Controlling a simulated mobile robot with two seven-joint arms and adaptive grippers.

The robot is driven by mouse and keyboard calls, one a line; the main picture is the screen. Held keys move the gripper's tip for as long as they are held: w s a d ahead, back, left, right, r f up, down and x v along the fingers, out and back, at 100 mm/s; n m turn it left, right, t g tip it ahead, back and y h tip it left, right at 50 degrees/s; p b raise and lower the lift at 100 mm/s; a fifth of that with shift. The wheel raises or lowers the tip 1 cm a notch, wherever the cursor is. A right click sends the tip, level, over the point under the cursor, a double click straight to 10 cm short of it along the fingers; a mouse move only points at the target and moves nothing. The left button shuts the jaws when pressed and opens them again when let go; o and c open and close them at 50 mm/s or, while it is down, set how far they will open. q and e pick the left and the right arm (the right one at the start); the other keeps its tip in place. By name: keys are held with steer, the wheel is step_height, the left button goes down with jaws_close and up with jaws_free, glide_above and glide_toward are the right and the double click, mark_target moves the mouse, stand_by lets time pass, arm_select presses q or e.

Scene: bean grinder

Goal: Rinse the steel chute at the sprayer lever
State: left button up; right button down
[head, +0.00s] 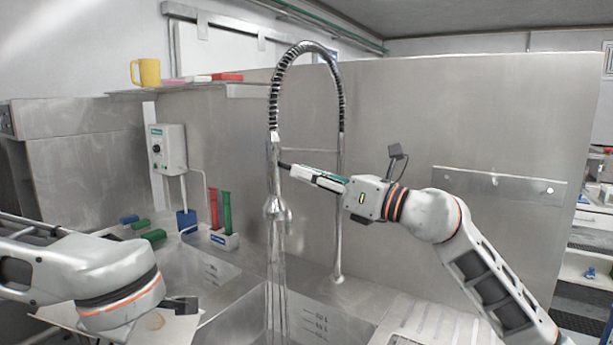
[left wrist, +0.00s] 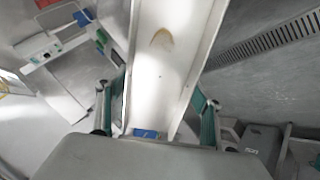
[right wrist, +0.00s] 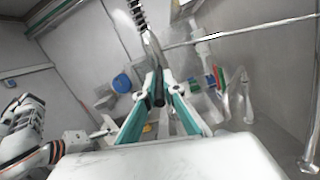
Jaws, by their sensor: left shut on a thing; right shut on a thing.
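The steel chute (left wrist: 165,75) is a pale open channel with a brown stain, held between the fingers of my left gripper (left wrist: 158,112). In the head view the chute (head: 184,328) shows low at the left, partly hidden by my left arm, with its stain visible. The sprayer (head: 276,208) hangs from a coiled hose, and water streams down from it into the sink. The chute is left of the stream, apart from it. My right gripper (head: 287,167) is shut on the dark sprayer lever (right wrist: 159,93), just right of the sprayer's body.
The sink (head: 318,322) lies below the sprayer, with level marks on its walls. A white holder (head: 224,240) with red and green tools stands behind it. A grey control box (head: 167,150) is on the wall. A yellow mug (head: 148,73) sits on the shelf.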

steer(key=c, duration=2.1)
jaws_free()
steer(key=shift+c, duration=0.2)
steer(key=v, duration=1.2)
